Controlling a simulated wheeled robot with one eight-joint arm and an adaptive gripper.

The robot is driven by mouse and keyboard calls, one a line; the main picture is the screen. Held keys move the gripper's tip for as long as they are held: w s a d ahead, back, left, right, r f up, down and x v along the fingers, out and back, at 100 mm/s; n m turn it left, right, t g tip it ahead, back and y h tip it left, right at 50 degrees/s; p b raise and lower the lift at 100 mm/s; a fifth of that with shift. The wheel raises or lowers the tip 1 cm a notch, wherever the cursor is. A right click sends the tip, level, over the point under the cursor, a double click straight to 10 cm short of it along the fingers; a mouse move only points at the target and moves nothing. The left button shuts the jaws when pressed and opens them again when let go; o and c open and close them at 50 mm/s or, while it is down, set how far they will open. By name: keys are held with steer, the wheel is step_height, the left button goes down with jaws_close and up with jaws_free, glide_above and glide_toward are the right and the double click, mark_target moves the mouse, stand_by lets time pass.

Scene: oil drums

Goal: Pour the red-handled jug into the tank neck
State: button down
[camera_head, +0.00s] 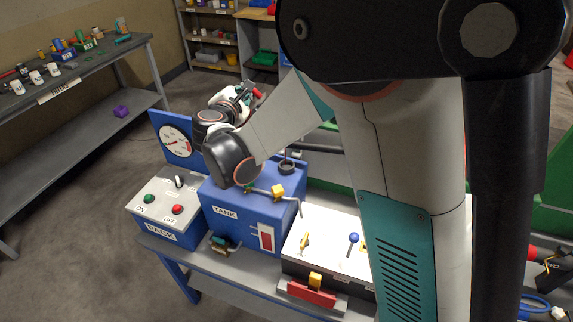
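The blue tank (238,197), labelled TANK, stands on the bench in the middle of the head view. A short dark round neck (287,167) shows on its top at the right, with a thin upright piece at it. My arm reaches over the tank from the right and bends away behind it. My gripper (246,94) is small, beyond the tank and partly hidden by my wrist. A small red part (257,91) shows at its end; it may be the jug's red handle, but I cannot tell. No jug body is clearly visible. I cannot tell whether the fingers are open.
A blue-and-white box (163,205) with green and red buttons stands left of the tank, before a round gauge (176,141). A white-topped panel (328,244) with levers stands at right. A grey table (75,75) holds cups at the far left. Floor between is mostly clear.

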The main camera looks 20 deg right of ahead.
stand_by(0.3)
steer(key=a+n+b, duration=0.1)
steer(key=a+f+n+b, duration=0.1)
steer(key=w+a+n+h+b, duration=0.1)
steer(key=n, duration=0.1)
steer(key=shift+a+f+b, duration=0.25)
steer(key=shift+a+b, duration=0.1)
steer(key=shift+b, duration=0.05)
steer(key=shift+w+r, duration=0.15)
steer(key=w+a+f+n+t+h+b, duration=0.1)
steer(key=a+f+n+b, duration=0.4)
steer(key=n+b, duration=0.1)
step_height(320, 180, up, 6)
steer(key=p, duration=0.3)
steer(key=shift+w+r, duration=0.15)
steer(key=shift+r, duration=0.1)
